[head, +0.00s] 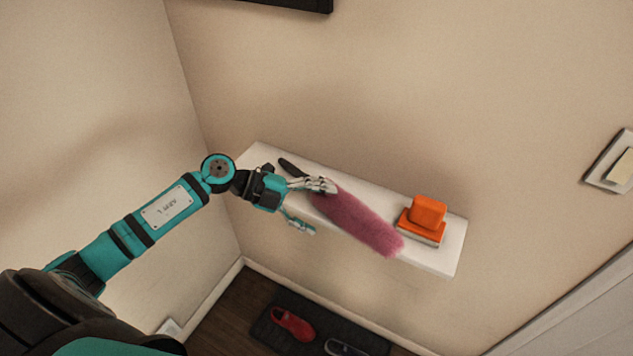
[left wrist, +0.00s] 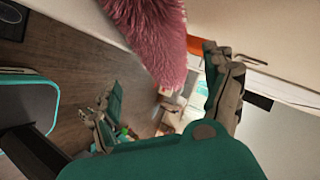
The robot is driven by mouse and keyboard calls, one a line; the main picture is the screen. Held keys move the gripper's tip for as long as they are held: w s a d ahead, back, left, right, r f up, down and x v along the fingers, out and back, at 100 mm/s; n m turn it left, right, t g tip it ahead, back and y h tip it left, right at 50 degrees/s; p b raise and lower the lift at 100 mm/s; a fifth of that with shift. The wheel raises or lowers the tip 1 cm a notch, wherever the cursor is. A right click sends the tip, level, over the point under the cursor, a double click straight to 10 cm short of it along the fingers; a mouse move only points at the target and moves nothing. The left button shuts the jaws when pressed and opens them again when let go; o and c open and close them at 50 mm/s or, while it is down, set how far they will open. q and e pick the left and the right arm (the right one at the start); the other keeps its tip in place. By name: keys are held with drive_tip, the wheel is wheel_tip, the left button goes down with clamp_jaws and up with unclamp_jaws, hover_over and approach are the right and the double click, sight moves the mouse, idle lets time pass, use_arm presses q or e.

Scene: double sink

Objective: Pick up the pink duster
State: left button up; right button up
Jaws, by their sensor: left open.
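The pink duster (head: 358,222) lies on a white wall shelf (head: 440,258). Its fluffy pink head points right and its dark handle (head: 291,167) points to the back left. My left gripper (head: 316,208) is open at the shelf's front edge. One finger overlaps the duster near where handle and fluff meet; the other hangs lower, in front of the shelf. I cannot tell whether the upper finger touches the duster. In the left wrist view the pink fluff (left wrist: 152,32) shows at the top, beyond the spread fingers, with nothing between them. My right gripper is out of view.
An orange block-like object (head: 428,210) sits at the shelf's right end, close to the duster's tip. The wall rises directly behind the shelf. A dark mat (head: 267,325) with a red shoe (head: 293,324) and a dark shoe (head: 345,348) lies on the floor below.

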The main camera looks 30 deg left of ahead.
sight(341, 213)
use_arm(q)
drive_tip(key=shift+w+d+f, duration=0.2)
drive_tip(key=shift+w+d, duration=0.05)
drive_tip(key=shift+d, duration=0.35)
drive_tip(key=shift+w+d+p, duration=0.15)
drive_tip(key=shift+d+p, duration=0.15)
drive_tip(key=shift+p, duration=0.1)
drive_tip(key=p+x, duration=0.1)
drive_tip(key=x, duration=0.2)
drive_tip(key=shift+w+d+r+p, duration=0.1)
drive_tip(key=shift+w+d+p, duration=0.1)
drive_tip(key=shift+d+p, duration=0.15)
drive_tip(key=shift+w+d+f, duration=0.2)
drive_tip(key=shift+d+f, duration=0.1)
drive_tip(key=shift+d, duration=0.05)
drive_tip(key=shift+a, duration=0.1)
drive_tip(key=shift+c, duration=1)
drive_tip(key=c, duration=1.1)
